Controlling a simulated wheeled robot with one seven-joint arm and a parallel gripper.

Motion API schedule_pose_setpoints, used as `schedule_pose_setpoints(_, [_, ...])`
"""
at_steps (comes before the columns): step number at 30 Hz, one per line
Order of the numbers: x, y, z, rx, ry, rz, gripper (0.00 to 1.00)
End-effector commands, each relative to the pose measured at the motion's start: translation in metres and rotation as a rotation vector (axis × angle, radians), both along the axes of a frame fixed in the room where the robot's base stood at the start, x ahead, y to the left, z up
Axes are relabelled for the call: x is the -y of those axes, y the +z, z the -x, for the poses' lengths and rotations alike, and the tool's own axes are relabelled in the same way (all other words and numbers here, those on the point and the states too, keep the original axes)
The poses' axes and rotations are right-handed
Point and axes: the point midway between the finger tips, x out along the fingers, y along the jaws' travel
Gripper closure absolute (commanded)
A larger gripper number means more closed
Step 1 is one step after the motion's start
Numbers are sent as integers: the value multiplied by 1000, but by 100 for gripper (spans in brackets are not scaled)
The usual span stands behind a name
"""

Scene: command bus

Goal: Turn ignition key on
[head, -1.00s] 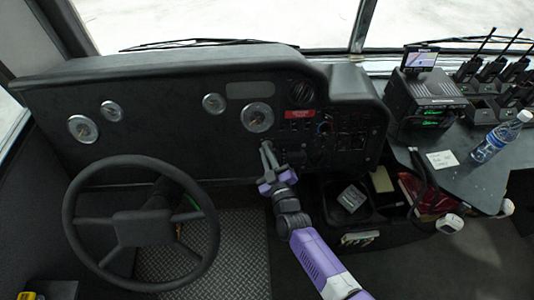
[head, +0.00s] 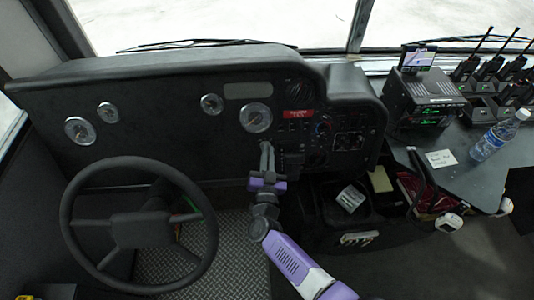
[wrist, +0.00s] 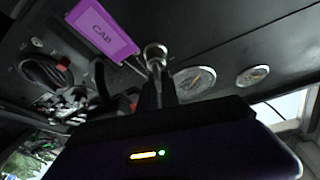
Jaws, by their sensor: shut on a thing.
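The ignition (wrist: 155,50) shows in the wrist view as a small round metal fitting on the dark dashboard, right at my fingertips. My gripper (wrist: 157,80) is shut, its two dark fingers close together on what appears to be the ignition key. The key itself is mostly hidden between the fingers, so its turn angle cannot be read. In the head view, my gripper (head: 267,146) reaches up to the dashboard (head: 160,85) just below the large right gauge (head: 257,117); the key is too small to make out there.
The steering wheel (head: 140,225) stands to the left of my arm. A purple plate reading CAB (wrist: 103,30) is beside the fingers in the wrist view. A radio unit (head: 425,95), a water bottle (head: 499,136) and handheld radios (head: 490,65) are on the right-hand console.

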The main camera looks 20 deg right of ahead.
Motion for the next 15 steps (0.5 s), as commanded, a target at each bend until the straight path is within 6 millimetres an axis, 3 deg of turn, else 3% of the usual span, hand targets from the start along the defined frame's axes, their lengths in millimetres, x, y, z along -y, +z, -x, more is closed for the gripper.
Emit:
schedule_pose_setpoints(1, [1,-9,4,-6,-13,-40,100])
schedule_pose_setpoints(15, [2,-11,5,69,-101,-276,100])
